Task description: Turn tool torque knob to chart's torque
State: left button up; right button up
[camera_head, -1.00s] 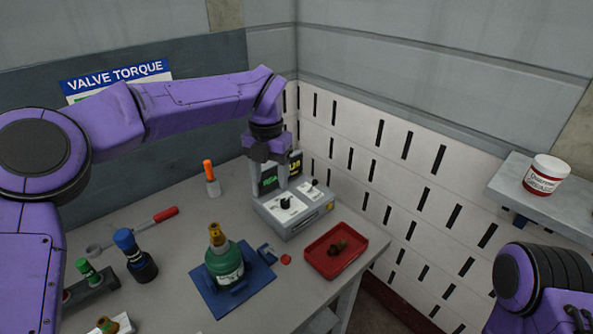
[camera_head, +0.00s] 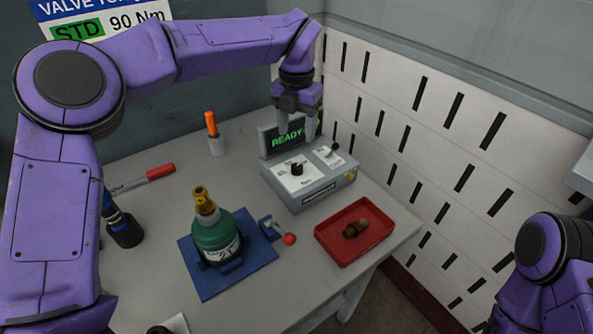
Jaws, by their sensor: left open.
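The torque tool (camera_head: 308,182) is a grey box at the back of the table. Its top has a black knob (camera_head: 297,169) on a white dial plate and a small black lever (camera_head: 335,148) to the right. Its screen (camera_head: 285,138) shows green "READY". The valve torque chart (camera_head: 100,18) on the wall reads "STD 90 Nm" in part; my left arm covers the rest. My left gripper (camera_head: 297,122) is open, pointing down above the back of the box, apart from the knob and partly in front of the screen. My right gripper is out of view; only its arm shows at lower right.
A green cylinder (camera_head: 215,237) with a brass valve stands on a blue base (camera_head: 205,283). An orange-handled tool (camera_head: 211,124) stands at the back. A red-handled wrench (camera_head: 160,171) lies at left.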

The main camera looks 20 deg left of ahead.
pick_arm(q)
notch_tip(320, 180, down, 2)
jog(key=w+f, duration=0.1)
jog(key=w, duration=0.1)
jog(key=p, duration=0.2)
send_over(297, 166)
jog(key=f, duration=0.4)
jog(key=shift+s, duration=0.2)
jog(key=f, duration=0.4)
jog(key=shift+w+f, duration=0.2)
jog(key=shift+w, duration=0.15)
jog(key=shift+s+r, duration=0.1)
jog(key=shift+s, duration=0.1)
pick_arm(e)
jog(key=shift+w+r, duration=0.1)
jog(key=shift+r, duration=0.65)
pick_arm(q)
jog(key=c, duration=1)
jog(key=shift+w+f+n+b, duration=0.1)
jog(key=shift+f+n+b, duration=0.15)
jog(key=shift+n+b, duration=0.25)
jog(key=shift+c, duration=0.2)
jog(key=shift+r+n, duration=0.1)
jog(key=shift+n, duration=0.2)
jog(key=shift+r, duration=0.2)
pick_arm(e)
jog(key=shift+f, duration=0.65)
